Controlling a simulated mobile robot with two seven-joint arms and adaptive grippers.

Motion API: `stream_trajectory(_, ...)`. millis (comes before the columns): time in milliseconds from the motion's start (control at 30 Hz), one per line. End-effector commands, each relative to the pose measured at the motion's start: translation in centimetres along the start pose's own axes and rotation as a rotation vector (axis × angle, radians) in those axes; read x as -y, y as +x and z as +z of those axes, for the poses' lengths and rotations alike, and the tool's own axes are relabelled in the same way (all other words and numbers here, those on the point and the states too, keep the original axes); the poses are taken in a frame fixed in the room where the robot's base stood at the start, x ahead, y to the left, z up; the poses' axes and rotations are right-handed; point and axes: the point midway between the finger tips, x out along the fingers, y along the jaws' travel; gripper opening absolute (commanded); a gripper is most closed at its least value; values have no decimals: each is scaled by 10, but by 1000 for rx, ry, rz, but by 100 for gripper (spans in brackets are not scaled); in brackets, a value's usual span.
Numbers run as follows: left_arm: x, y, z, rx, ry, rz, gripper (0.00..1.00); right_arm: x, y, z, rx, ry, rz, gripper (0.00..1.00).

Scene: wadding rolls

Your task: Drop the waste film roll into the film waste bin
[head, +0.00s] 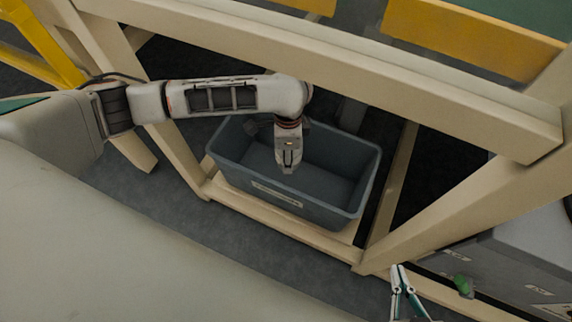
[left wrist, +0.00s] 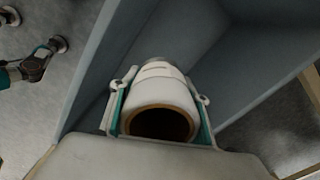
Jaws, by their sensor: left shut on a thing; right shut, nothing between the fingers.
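The film waste bin (head: 330,208) is a blue-grey open tub with a pale label on its near side, standing within a beige frame. My left arm reaches over it from the left and its wrist points down into the opening; its fingers are hidden in the head view. In the left wrist view my left gripper (left wrist: 163,77) is shut on the waste film roll (left wrist: 160,90), a white roll with a brown hollow core. Bin walls (left wrist: 250,80) surround it there. My right gripper (head: 398,268) is shut and empty, right of the bin, at the bottom edge.
Beige beams (head: 330,62) run above and around the bin. A grey unit (head: 515,262) with a green knob (head: 463,285) stands at the lower right. Yellow beams (head: 475,38) lie at the back. Dark floor (head: 240,220) shows in front of the bin.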

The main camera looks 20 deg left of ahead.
Motion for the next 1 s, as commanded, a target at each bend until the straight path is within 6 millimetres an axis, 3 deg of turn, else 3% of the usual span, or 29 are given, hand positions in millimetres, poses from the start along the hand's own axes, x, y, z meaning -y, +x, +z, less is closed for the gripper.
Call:
stream_trajectory(100, 1, -2, 0, -1, 0, -2, 20, 0, 0, -1, -2, 0, 1, 0)
stream_trajectory(133, 1, -2, 0, -1, 0, -2, 54, 0, 0, -1, -2, 0, 1, 0)
stream_trajectory(200, 1, -2, 0, -1, 0, -2, 65, 0, 0, -1, -2, -1, 1, 0)
stream_trajectory(633, 1, -8, 0, -1, 1, -2, 65, 0, 0, 1, 1, 1, 0, 0)
stream_trajectory(1000, 2, -77, 0, -2, 3, -6, 65, 0, 0, 0, 1, 0, 0, 0)
